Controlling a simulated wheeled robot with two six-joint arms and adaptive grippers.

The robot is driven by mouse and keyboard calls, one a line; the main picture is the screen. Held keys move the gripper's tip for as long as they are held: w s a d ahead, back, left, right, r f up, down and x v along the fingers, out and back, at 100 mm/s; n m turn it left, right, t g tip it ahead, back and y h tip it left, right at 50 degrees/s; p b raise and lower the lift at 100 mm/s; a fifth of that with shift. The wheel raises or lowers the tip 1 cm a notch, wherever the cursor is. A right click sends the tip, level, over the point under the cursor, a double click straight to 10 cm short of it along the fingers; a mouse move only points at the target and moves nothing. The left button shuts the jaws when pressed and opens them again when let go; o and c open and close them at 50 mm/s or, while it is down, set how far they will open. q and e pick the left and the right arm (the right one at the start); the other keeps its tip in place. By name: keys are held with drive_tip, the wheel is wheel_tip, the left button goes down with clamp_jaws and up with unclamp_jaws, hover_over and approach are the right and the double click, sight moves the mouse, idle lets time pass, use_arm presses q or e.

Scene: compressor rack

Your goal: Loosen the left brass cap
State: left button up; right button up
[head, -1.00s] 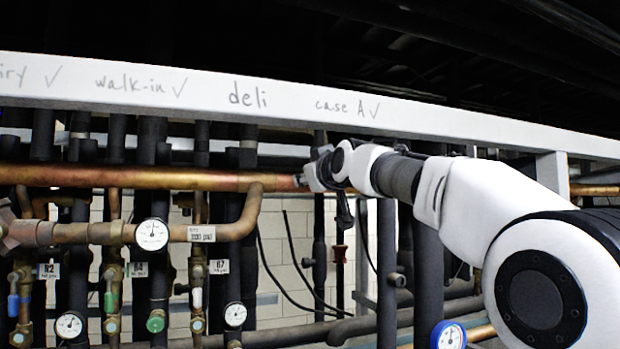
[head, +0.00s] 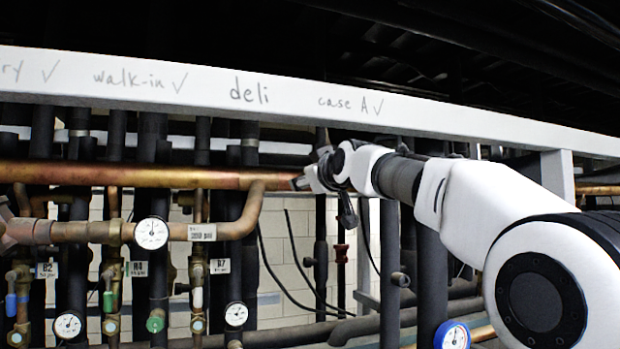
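Several brass valves hang low at the left in the head view, among them one at the far left edge (head: 17,336), one in the middle (head: 111,325) and one farther right (head: 197,324). They are small, and I cannot tell which part is the left brass cap. My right gripper (head: 303,182) is at the right end of the long copper pipe (head: 130,175), up and to the right of these valves. Its fingers are small and seen from behind, so its opening and any contact with the pipe are unclear. My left gripper is out of view.
A white beam (head: 250,95) with handwritten labels crosses above the pipes. Round gauges (head: 151,233) and dark vertical pipes (head: 388,270) crowd the rack. A blue-rimmed gauge (head: 452,335) is at the lower right. A red-handled piece (head: 341,253) hangs below my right gripper.

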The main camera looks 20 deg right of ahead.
drive_tip(key=s, duration=0.8)
drive_tip(key=w+m+p, duration=0.1)
drive_tip(key=w+m, duration=0.4)
drive_tip(key=w, duration=0.3)
drive_tip(key=shift+w, duration=0.25)
drive_tip(key=shift+s, duration=0.2)
drive_tip(key=shift+c, duration=1.1)
clamp_jaws()
